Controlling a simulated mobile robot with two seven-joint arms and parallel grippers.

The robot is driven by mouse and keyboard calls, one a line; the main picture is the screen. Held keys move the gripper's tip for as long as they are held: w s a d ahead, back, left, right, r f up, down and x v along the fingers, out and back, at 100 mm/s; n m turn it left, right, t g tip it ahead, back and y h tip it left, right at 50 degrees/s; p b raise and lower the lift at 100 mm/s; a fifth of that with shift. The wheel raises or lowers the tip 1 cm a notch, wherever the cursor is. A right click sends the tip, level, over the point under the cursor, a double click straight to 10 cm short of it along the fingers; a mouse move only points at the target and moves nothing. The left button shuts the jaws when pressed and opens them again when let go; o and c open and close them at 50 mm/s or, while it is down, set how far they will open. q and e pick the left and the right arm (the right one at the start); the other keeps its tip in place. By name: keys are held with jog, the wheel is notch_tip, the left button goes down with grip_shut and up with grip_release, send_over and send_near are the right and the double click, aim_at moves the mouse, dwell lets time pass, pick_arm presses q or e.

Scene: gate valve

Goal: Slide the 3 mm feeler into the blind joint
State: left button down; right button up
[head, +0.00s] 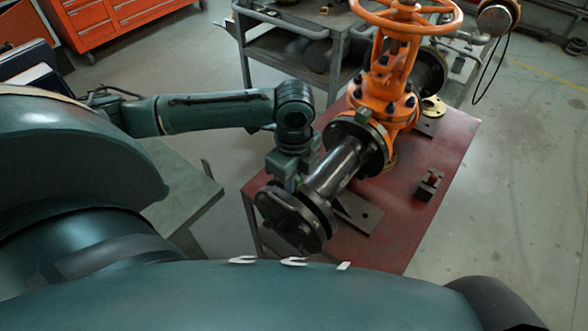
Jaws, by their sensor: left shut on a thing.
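The orange gate valve (393,98) stands on a red table, with a dark pipe spool (333,168) running from it toward me. At the spool's near end a dark blind flange (287,217) is bolted against another flange, with the blind joint (305,205) between them. My left gripper (290,182) is at the left side of the spool, just behind the blind flange. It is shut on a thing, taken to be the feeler. Its fingertips and the feeler are hidden or too small to make out, so I cannot tell whether the feeler touches the joint. My right gripper is out of view.
The red table (400,222) has bare room right of the spool, around a small dark block (429,185). A dark plate (358,211) lies under the spool. A grey cart (285,50) stands behind, and a grey-green bench (180,185) is at the left.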

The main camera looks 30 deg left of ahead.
pick_arm(q)
jog(key=shift+f, duration=0.8)
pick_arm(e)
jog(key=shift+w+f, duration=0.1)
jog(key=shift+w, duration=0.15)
pick_arm(q)
jog(key=c, duration=1.4)
grip_release()
jog(key=shift+o, duration=1)
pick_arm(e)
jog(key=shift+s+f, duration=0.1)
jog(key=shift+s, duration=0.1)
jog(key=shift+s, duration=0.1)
pick_arm(q)
notch_tip(320, 180, up, 13)
jog(key=shift+r, duration=0.15)
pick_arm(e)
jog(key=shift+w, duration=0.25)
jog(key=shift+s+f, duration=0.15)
